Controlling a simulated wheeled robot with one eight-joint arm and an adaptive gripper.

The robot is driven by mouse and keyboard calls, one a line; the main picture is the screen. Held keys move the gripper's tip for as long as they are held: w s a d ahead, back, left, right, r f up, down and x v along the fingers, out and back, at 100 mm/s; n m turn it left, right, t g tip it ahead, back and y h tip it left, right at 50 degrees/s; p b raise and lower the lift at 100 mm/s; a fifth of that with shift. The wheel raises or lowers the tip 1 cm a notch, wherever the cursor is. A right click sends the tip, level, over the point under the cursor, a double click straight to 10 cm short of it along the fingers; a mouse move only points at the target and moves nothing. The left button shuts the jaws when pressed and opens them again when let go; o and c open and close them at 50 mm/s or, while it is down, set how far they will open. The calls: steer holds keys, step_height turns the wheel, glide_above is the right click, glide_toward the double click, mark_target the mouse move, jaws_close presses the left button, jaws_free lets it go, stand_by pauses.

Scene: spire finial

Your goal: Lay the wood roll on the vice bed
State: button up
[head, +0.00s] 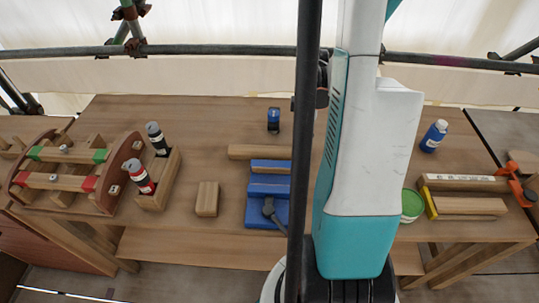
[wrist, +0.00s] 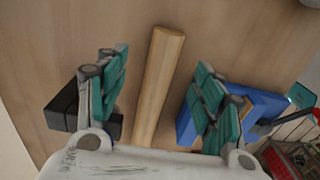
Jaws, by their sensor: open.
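The wood roll (wrist: 158,75) is a long pale rod in the wrist view. It lies between the two spread fingers of my gripper (wrist: 150,85), apart from both as far as I can tell. My gripper is open, and my arm hides it in the head view. What looks like the same roll (head: 240,152) lies behind the vice in the head view, its right end hidden. The blue vice (head: 262,213) stands on the bench, partly covered by a dark pole. Its blue body (wrist: 262,100) also shows right of the fingers in the wrist view.
A small wood block (head: 207,198) lies left of the vice. A blue-black item (head: 273,121) stands behind the roll. Two bottles sit in a wooden holder (head: 167,185) farther left, beside a wooden rack (head: 118,185). A green tin (head: 412,205) and blue bottle (head: 434,136) are right.

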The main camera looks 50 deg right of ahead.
mark_target(300, 151)
steer(key=f+b, duration=0.1)
steer(key=f, duration=0.1)
steer(key=f+b, duration=0.1)
steer(key=f, duration=0.2)
steer(key=f+b, duration=0.1)
steer(key=f, duration=0.2)
steer(key=shift+s+a+f, duration=0.1)
steer(key=shift+a+f, duration=0.15)
steer(key=shift+a, duration=0.05)
steer(key=shift+r, duration=0.1)
steer(key=c, duration=1.4)
steer(key=shift+c, duration=0.2)
